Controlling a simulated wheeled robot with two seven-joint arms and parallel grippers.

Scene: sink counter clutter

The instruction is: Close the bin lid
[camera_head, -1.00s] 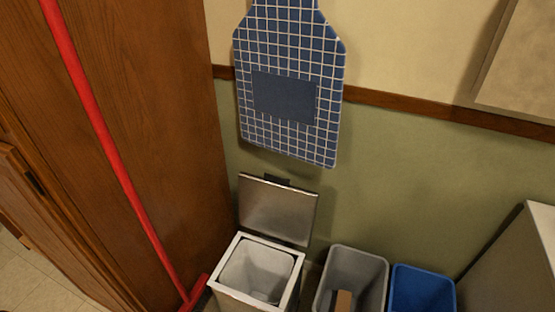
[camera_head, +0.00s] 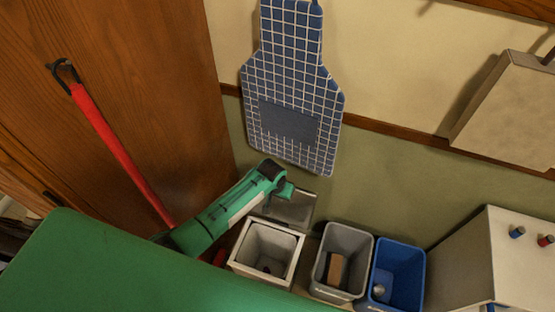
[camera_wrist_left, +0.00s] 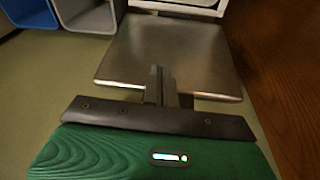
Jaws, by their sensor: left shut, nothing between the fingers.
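The white bin (camera_head: 239,255) stands by the wall with its metal lid (camera_head: 296,211) raised at the back, so its inside shows. The lid's flat grey face (camera_wrist_left: 165,50) fills the middle of the left wrist view, with the bin's white rim (camera_wrist_left: 180,8) beyond it. My left gripper (camera_head: 288,190) is at the lid's upper edge and hides part of it in the head view. In the left wrist view its shut, empty fingers (camera_wrist_left: 158,80) overlap the lid's near edge. I cannot tell whether they touch. My right gripper is not in view.
A grey bin (camera_head: 322,262) holding a brown block and a blue bin (camera_head: 410,278) stand right of the white bin. A red-handled pole (camera_head: 115,145) leans by the wooden cabinet (camera_head: 150,60) at left.

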